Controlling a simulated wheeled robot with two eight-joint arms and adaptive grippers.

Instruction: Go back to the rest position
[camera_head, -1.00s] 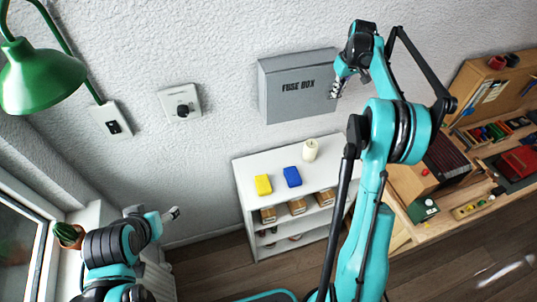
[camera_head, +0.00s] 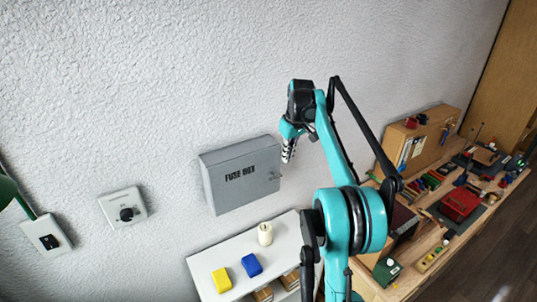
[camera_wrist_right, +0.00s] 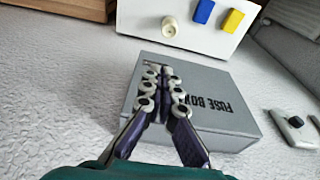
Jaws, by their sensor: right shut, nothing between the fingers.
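My right gripper (camera_head: 289,150) is raised at the right edge of the grey fuse box (camera_head: 228,190) on the wall. In the right wrist view the gripper (camera_wrist_right: 160,75) is shut with nothing between its fingers, and it lies across the front of the fuse box (camera_wrist_right: 215,85) in the picture. The fuse box door looks closed. I cannot tell whether the fingers touch it. My left gripper is out of the head view now.
A white shelf (camera_head: 215,264) below the box holds a yellow block (camera_head: 222,280), a blue block (camera_head: 252,265) and a cream cylinder (camera_head: 265,233). A rotary switch (camera_head: 123,208) and a wall switch (camera_head: 46,235) sit left. A cluttered workbench (camera_head: 430,270) stands right.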

